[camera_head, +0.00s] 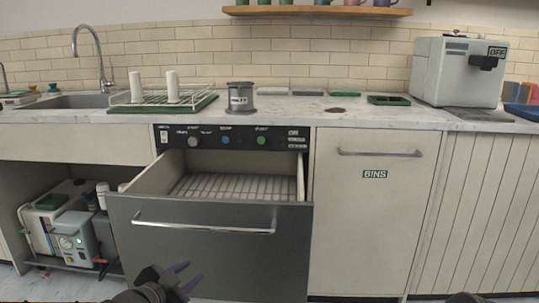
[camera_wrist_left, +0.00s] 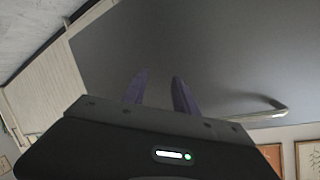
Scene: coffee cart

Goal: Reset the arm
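My left gripper (camera_head: 184,276) is low in front of the dark drawer front (camera_head: 180,245) in the head view. Its two purple fingers are apart with nothing between them. The fingers also show spread in the left wrist view (camera_wrist_left: 158,92), against the grey drawer front (camera_wrist_left: 190,50). It appears apart from the drawer handle (camera_head: 205,228); the handle also shows at the right of the wrist view (camera_wrist_left: 262,115). Of my right arm, only a dark bit may show at the bottom right edge of the head view; its fingers are not visible.
The drawer (camera_head: 235,187) is pulled open below the control panel (camera_head: 232,137), with an empty-looking rack inside. A closed BINS door (camera_head: 377,215) is to its right. A dish rack (camera_head: 160,99), a grey canister (camera_head: 240,98) and a white machine (camera_head: 455,72) stand on the counter.

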